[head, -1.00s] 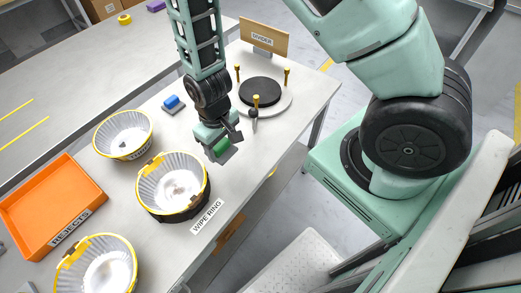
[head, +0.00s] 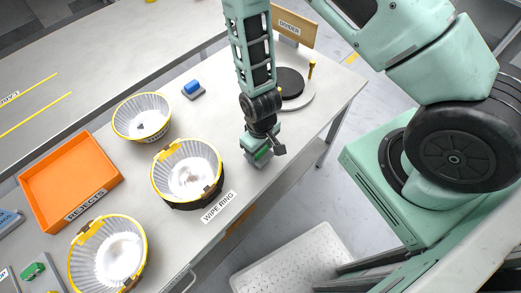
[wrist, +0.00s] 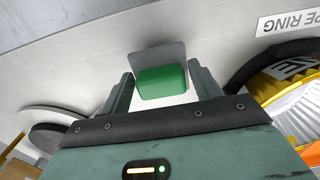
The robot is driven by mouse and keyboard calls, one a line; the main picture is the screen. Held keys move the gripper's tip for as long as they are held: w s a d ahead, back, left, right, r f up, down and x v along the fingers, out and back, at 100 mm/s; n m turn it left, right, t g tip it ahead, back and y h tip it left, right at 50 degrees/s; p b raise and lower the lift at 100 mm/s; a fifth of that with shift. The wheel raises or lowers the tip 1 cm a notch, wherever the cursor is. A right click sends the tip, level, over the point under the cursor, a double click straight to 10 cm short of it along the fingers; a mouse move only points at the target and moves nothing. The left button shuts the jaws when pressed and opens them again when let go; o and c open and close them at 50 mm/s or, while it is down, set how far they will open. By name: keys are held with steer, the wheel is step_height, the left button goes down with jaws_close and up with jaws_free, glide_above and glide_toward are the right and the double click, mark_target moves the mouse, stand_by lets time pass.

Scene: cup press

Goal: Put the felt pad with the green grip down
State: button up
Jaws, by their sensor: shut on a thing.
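My gripper (head: 264,150) is shut on the green grip (wrist: 162,82) of the felt pad. The pad's grey felt (wrist: 160,55) shows beyond the grip in the wrist view. The grip also shows as a small green patch in the head view (head: 262,153), partly hidden by my fingers. The gripper points down at the table (head: 225,118), near its front edge, right of the wipe ring cup. I cannot tell whether the felt touches the table.
A yellow-rimmed ribbed cup (head: 187,172) stands in the dark wipe ring, left of my gripper. Another blue-gripped pad (head: 192,88) lies farther back. A round black press pad (head: 290,82) sits behind my arm. An orange rejects tray (head: 70,185) is at left.

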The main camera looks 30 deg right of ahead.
steer(key=shift+f, duration=0.7)
steer(key=shift+f, duration=0.15)
steer(key=o, duration=1)
steer(key=shift+c, duration=0.2)
step_height(320, 180, up, 12)
steer(key=b, duration=0.2)
steer(key=s+a+r+n, duration=0.1)
steer(key=s+a+r, duration=0.1)
steer(key=s+r, duration=0.2)
steer(key=s+a+r+n, duration=0.1)
steer(key=s+r, duration=0.3)
steer(key=r, duration=0.6)
steer(key=s+a+r+n, duration=0.2)
steer(key=s+a+r, duration=0.1)
steer(key=r, duration=0.4)
steer(key=shift+s+a+r+y, duration=0.25)
steer(key=shift+s+r+y, duration=0.05)
steer(key=shift+s, duration=0.6)
